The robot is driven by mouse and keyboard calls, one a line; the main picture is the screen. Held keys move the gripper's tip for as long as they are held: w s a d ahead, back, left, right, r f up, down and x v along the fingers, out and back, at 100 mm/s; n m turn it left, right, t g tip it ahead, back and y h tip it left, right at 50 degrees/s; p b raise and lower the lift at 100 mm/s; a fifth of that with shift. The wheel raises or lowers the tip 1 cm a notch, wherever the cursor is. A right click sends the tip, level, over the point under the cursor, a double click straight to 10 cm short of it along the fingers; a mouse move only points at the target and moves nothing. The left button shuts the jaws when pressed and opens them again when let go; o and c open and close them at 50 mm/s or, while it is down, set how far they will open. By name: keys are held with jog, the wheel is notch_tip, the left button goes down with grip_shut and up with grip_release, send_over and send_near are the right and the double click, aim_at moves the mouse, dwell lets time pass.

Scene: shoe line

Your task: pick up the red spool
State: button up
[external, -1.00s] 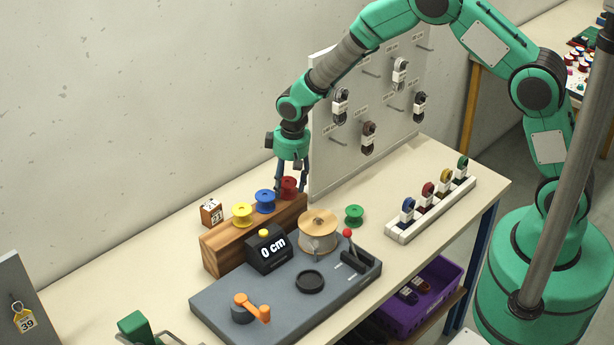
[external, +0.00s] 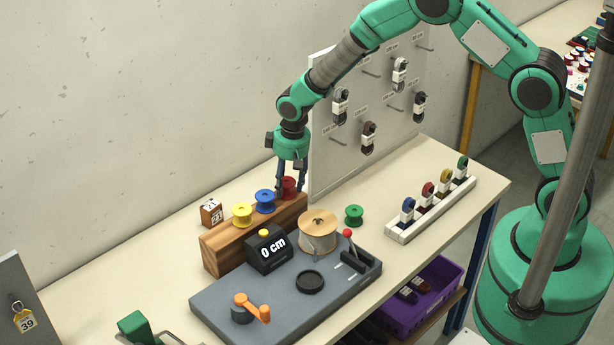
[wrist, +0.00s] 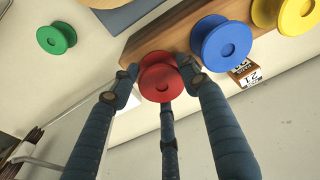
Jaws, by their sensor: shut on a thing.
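The red spool (external: 289,184) is at the right end of the wooden block (external: 222,256), beside the blue spool (external: 265,200). My gripper (external: 290,191) points down over that end with its fingers around the red spool. In the wrist view the red spool (wrist: 159,77) sits between the fingers of my gripper (wrist: 157,85), which are shut on it. The blue spool (wrist: 223,43) is close to the right finger there. I cannot tell whether the red spool touches the block or is slightly above it.
A yellow spool (external: 242,214) stands on the block's left part. A green spool (external: 354,214) stands on the table to the right. The grey winding station (external: 215,303) is in front. The pegboard (external: 325,165) rises close to my gripper's right. A date block (external: 211,212) stands behind the block.

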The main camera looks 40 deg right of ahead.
aim_at(286, 181)
jog(key=shift+r, duration=0.15)
jog(key=shift+r, duration=0.55)
notch_tip(286, 181, up, 2)
jog(key=s+d, duration=0.2)
jog(key=s, duration=0.5)
jog(key=s+d+r+b, duration=0.1)
jog(key=s+d, duration=0.1)
jog(key=s, duration=0.6)
jog(key=shift+s+d+r, duration=0.15)
jog(key=shift+d+r, duration=0.1)
jog(key=shift+r, duration=0.05)
